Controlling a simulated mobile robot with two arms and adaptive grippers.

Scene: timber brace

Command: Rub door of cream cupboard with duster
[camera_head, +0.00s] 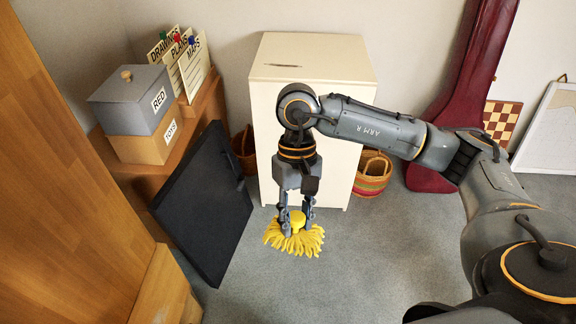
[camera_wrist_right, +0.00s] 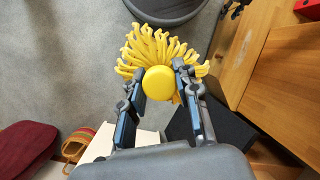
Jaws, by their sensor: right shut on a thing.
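The cream cupboard (camera_head: 318,52) stands against the back wall in the head view, its door facing me. My right arm and gripper hide part of the door. My right gripper (camera_head: 297,222) points down in front of the cupboard, shut on the yellow duster (camera_head: 293,240) by its round knob. The duster's strands hang below the fingers and look apart from the door. In the right wrist view the duster (camera_wrist_right: 160,80) sits between the two fingers, with a white corner of the cupboard (camera_wrist_right: 105,146) below. My left gripper is not in view.
A dark panel (camera_head: 205,205) leans at the left, close to the gripper. A grey box (camera_head: 133,100) on a wooden box (camera_head: 150,148) stands behind it. A striped basket (camera_head: 372,176) sits right of the cupboard, near a dark red case (camera_head: 470,95). Grey carpet (camera_head: 370,260) is clear in front.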

